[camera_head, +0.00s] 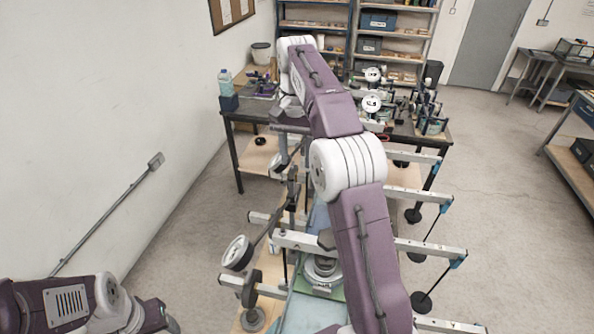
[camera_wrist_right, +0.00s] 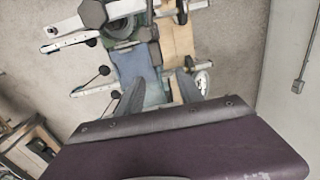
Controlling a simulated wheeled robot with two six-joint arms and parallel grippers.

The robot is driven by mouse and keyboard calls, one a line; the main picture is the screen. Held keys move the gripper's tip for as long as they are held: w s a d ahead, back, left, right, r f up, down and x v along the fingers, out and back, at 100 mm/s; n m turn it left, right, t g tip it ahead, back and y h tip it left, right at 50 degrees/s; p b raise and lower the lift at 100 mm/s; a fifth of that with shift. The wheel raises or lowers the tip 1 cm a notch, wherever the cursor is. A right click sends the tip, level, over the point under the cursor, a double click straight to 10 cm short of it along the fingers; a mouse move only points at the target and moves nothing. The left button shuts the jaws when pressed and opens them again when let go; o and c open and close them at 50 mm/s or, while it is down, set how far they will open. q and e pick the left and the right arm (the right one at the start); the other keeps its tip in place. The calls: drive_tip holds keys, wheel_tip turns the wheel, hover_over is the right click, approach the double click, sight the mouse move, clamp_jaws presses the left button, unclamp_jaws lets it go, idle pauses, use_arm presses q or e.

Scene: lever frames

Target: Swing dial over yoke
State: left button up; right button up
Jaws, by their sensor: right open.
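A dial (camera_head: 237,252) with a white round face and dark rim sits left of the lever frames in the head view, at the lower end of a slanting dark bar. A white round face (camera_wrist_right: 203,83) right of the fingers in the wrist view may be the same dial. My right gripper (camera_head: 284,160) is above and beyond the dial, pointing down. Its two fingers stand apart and empty in the wrist view (camera_wrist_right: 160,92). I cannot tell for sure which part is the yoke; a grey round fitting (camera_head: 322,268) sits right of the dial, partly behind my right arm.
Pale rails (camera_head: 432,249) with hanging black discs stick out to the right. A dark workbench (camera_head: 240,117) with a blue bottle (camera_head: 225,82) and several gauges stands behind. A white wall is at the left. Open floor (camera_head: 500,200) lies to the right.

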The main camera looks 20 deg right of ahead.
sight(296, 188)
drive_tip(key=s+f, duration=0.1)
drive_tip(key=s+a+f+b, duration=0.1)
drive_tip(key=s, duration=0.1)
drive_tip(key=shift+a+f, duration=0.25)
drive_tip(key=shift+f, duration=0.15)
drive_tip(key=f, duration=0.2)
drive_tip(key=w+f, duration=0.1)
drive_tip(key=f, duration=0.1)
drive_tip(key=w+d+f, duration=0.1)
drive_tip(key=shift+f, duration=0.4)
drive_tip(key=shift+s+a+r, duration=0.2)
drive_tip(key=shift+s+a, duration=0.05)
drive_tip(key=shift+s, duration=0.25)
drive_tip(key=shift+s+a, duration=0.1)
drive_tip(key=shift+s, duration=0.05)
drive_tip(key=c, duration=0.3)
drive_tip(key=shift+r, duration=0.1)
drive_tip(key=c, duration=0.5)
use_arm(q)
drive_tip(key=shift+s+a+f, duration=0.2)
drive_tip(key=shift+s+a, duration=0.1)
drive_tip(key=shift+s, duration=0.2)
drive_tip(key=shift+s+a+f, duration=0.2)
drive_tip(key=shift+s+a, duration=0.05)
drive_tip(key=shift+s, duration=0.2)
use_arm(e)
clamp_jaws()
